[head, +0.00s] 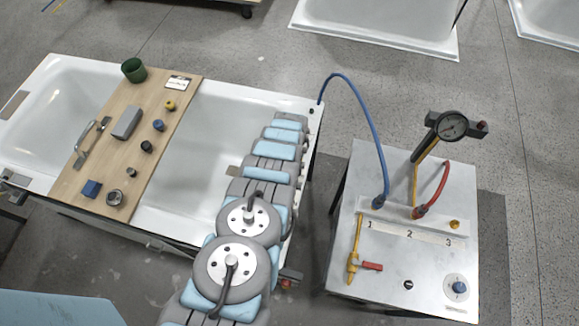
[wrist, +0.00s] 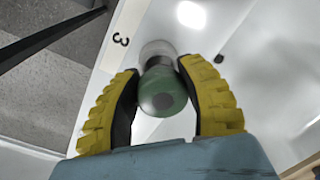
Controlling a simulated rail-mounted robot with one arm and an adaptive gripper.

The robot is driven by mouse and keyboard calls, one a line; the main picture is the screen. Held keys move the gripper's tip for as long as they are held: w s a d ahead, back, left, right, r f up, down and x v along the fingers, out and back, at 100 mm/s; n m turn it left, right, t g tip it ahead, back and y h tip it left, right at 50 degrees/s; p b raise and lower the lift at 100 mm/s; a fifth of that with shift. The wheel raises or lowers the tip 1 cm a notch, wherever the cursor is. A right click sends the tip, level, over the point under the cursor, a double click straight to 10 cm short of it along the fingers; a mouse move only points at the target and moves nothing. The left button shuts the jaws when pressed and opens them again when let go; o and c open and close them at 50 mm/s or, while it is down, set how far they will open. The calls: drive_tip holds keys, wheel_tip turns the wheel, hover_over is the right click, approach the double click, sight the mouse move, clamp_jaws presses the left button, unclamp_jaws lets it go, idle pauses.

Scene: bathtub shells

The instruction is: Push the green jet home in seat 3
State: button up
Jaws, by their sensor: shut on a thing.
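The green jet (wrist: 160,92) is between the yellow-padded fingers of my gripper (wrist: 160,72) in the wrist view. The gripper is shut on it, and its round green end faces the camera. A grey collar and a pale, clear-looking ring (wrist: 156,47) show at its far end, against the white tub surface. I take this spot as seat 3. How deep the jet sits in it is hidden. In the head view my arm hides the gripper and jet.
A wooden board (head: 180,105) lies across the tub (head: 215,110) with a green cup (head: 134,70) and several small parts. A metal bench (head: 390,275) with a gauge (head: 452,126), a blue hose (head: 361,110) and a red hose (head: 437,190) stands to the right.

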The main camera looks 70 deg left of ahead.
drive_tip(key=shift+f+b, duration=1)
drive_tip(key=shift+f, duration=0.05)
drive_tip(key=o, duration=1.2)
drive_tip(key=shift+o, duration=0.2)
drive_tip(key=shift+r, duration=0.15)
drive_tip(key=shift+a+r, duration=0.15)
drive_tip(key=shift+r, duration=0.85)
drive_tip(key=shift+w+r, duration=0.15)
drive_tip(key=shift+r, duration=2)
drive_tip(key=shift+w+r, duration=0.15)
drive_tip(key=shift+r, duration=2.55)
